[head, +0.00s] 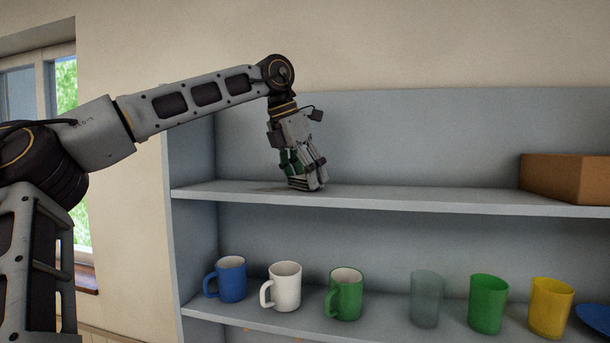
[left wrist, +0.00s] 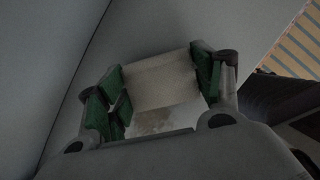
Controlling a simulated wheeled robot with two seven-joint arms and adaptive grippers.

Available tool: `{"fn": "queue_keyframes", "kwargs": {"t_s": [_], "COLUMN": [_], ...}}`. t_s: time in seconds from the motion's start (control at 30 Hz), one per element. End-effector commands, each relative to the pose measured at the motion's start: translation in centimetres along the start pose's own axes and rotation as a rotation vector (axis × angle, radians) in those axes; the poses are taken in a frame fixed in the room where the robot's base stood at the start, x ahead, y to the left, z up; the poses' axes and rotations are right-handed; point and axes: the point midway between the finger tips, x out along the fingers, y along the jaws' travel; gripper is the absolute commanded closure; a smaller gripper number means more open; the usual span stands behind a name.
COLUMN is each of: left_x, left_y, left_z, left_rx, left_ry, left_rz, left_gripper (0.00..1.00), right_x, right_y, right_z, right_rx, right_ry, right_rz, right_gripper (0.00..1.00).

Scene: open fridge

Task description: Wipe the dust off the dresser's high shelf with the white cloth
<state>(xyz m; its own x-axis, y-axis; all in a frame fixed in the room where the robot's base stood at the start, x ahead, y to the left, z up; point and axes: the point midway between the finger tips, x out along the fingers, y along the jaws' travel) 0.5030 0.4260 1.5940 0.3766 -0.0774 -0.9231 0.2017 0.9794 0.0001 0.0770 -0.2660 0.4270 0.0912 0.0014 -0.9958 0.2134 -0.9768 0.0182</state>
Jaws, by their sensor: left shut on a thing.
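The dresser's high shelf (head: 420,199) is a pale blue-grey board in the head view. My left gripper (head: 306,183) points down with its fingertips at the shelf, left of the middle. In the left wrist view my left gripper (left wrist: 160,88) is shut on the white cloth (left wrist: 160,82), a pale beige-white piece between the green finger pads. A mottled greyish patch, apparently dust (left wrist: 158,124), shows just below the cloth in the wrist view. My right gripper is in neither view.
A brown box (head: 566,178) stands on the high shelf at the right. The lower shelf holds a blue mug (head: 231,279), a white mug (head: 285,286), a green mug (head: 346,293) and several cups. The high shelf between gripper and box is clear.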

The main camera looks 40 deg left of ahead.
Motion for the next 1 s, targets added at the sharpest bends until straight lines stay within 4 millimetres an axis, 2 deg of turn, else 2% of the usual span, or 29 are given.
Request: {"fn": "queue_keyframes", "kwargs": {"t_s": [0.37, 1.0], "left_x": [0.1, -0.7], "left_y": [0.2, 2.5], "left_z": [-0.2, -2.1], "left_rx": [-0.001, 0.000], "left_ry": [-0.001, -0.001], "left_rz": [0.000, 0.000], "left_gripper": [0.54, 0.54], "right_x": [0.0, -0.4], "right_y": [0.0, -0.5], "right_z": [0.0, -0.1], "right_rx": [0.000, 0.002], "right_ry": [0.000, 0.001], "right_rz": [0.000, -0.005], "right_gripper": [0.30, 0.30]}}
